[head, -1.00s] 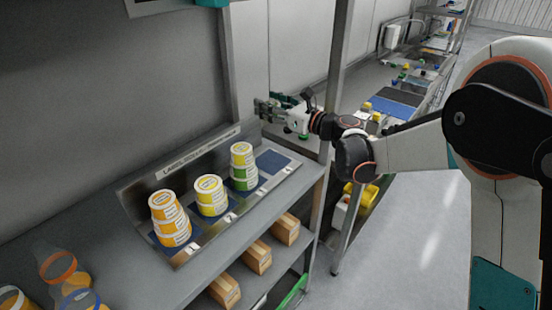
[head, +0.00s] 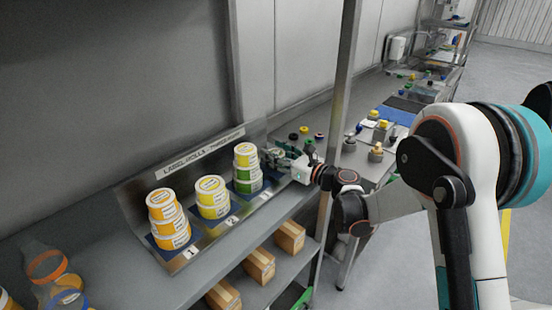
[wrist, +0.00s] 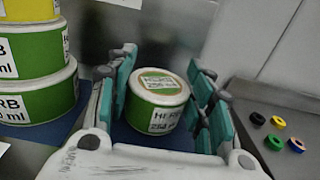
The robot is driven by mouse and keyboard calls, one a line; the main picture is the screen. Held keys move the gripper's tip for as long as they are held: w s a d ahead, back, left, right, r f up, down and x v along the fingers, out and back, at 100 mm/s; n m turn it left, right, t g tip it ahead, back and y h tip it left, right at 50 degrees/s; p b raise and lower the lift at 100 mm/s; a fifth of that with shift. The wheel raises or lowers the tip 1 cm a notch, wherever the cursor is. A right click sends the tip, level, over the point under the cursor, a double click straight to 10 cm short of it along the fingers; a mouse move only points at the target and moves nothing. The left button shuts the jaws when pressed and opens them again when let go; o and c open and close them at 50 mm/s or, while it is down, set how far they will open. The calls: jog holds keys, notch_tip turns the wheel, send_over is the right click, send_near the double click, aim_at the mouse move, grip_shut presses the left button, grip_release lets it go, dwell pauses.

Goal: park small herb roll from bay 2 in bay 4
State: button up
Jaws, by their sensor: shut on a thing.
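A small herb roll (wrist: 158,100), white with a green label reading HERB, sits between the fingers of my gripper (wrist: 165,95) in the wrist view, its jaws shut on it. In the head view my gripper (head: 284,163) is low at the right end of the sloped rack, just right of the green and yellow stack (head: 247,168), where the bay 4 pad lies. The roll is hidden there. I cannot tell whether the roll touches the pad. Bay 2 holds a stack of yellow-labelled rolls (head: 212,198).
Bay 1 holds a stack of orange rolls (head: 168,220). The green and yellow stack stands close left of my gripper, also in the wrist view (wrist: 38,85). A metal post (head: 340,120) rises to the right. Small coloured caps (wrist: 275,143) lie on the right.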

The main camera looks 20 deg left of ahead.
jog(key=shift+f, duration=0.3)
jog(key=shift+f, duration=0.15)
jog(key=o, duration=1.1)
jog(key=shift+o, duration=0.2)
jog(key=shift+r, duration=0.2)
jog(key=shift+s+d, duration=0.1)
jog(key=shift+d, duration=0.2)
jog(key=p+v, duration=0.2)
jog(key=v, duration=0.9)
jog(key=shift+s+d+p, duration=0.1)
jog(key=shift+d+p, duration=0.1)
jog(key=shift+p, duration=0.1)
jog(key=shift+r, duration=0.1)
